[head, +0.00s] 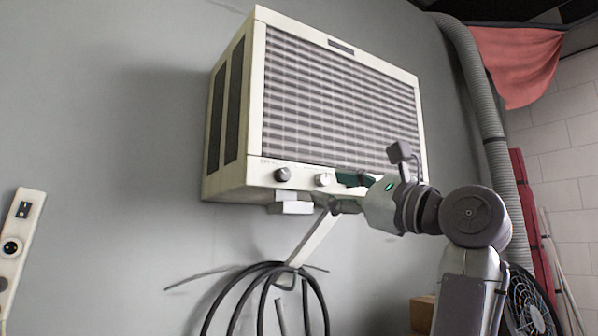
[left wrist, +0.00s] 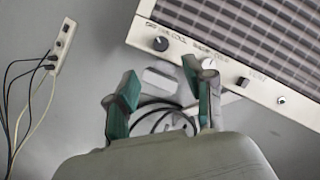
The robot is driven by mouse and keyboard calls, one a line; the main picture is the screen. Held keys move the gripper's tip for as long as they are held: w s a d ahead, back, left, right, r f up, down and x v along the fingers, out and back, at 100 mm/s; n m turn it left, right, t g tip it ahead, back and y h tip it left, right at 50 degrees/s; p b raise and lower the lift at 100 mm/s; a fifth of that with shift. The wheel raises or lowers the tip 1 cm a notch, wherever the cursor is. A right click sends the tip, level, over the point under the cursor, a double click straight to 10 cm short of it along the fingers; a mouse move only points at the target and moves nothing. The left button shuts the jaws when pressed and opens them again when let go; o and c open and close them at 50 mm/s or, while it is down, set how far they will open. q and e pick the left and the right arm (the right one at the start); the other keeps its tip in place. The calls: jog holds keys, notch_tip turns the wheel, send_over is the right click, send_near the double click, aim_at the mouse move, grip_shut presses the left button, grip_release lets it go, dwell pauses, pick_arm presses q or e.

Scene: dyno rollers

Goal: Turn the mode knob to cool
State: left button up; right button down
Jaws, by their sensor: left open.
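The air conditioner (head: 340,100) hangs on the grey wall, with a row of knobs on its lower front strip. A dark round knob (head: 282,174) sits at the strip's left end. In the left wrist view this dark knob (left wrist: 160,44) has small lettering beside it, in which "COOL" seems readable. Its pointer direction is too small to tell. A white knob (head: 322,179) sits to its right. My left gripper (head: 340,193) is open and empty, just below and right of the white knob. Its green-padded fingers (left wrist: 160,92) are spread in the wrist view, apart from the dark knob. My right gripper is not in view.
A bracket (head: 312,240) with looped black cables (head: 240,290) hangs below the unit. A socket strip (head: 15,245) is on the wall at left. A grey hose (head: 480,100) and a fan (head: 527,305) are at right.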

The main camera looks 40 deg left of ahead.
aim_at(287, 176)
pick_arm(q)
jog(key=p+x, duration=0.5)
jog(key=x, duration=0.5)
jog(key=shift+a+r, duration=0.3)
jog(key=shift+a, duration=0.05)
jog(key=shift+w+a, duration=0.1)
jog(key=shift+a, duration=0.25)
jog(key=shift+d, duration=0.15)
jog(key=shift+c, duration=0.2)
grip_shut()
